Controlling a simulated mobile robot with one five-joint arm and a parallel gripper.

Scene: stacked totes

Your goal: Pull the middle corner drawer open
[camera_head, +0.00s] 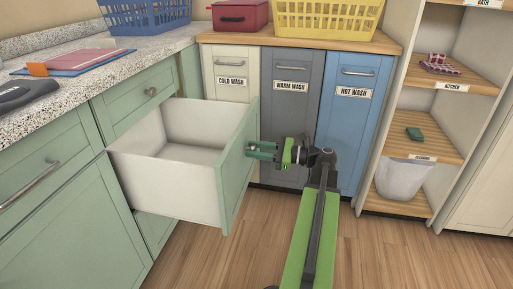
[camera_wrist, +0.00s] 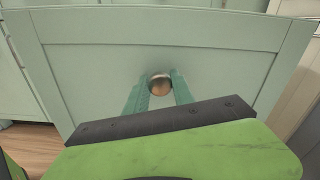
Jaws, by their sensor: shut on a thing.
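The middle corner drawer (camera_head: 233,170) is pulled well out from the green cabinet on the left, and its white inside looks empty. My gripper (camera_head: 262,149) is at the drawer's front face, reaching in from the right. In the wrist view, the drawer front (camera_wrist: 215,60) fills most of the picture. My gripper's teal fingers (camera_wrist: 160,88) are shut on the round metal knob (camera_wrist: 160,84) at the middle of that front. The knob is hidden behind the fingers in the head view.
Another drawer with a knob (camera_head: 151,92) sits shut above the open one. Cold wash (camera_head: 230,66), warm wash (camera_head: 289,110) and hot wash (camera_head: 347,120) fronts stand behind, shut. A shelf unit (camera_head: 430,138) is at the right. Wooden floor (camera_head: 390,255) lies clear in front.

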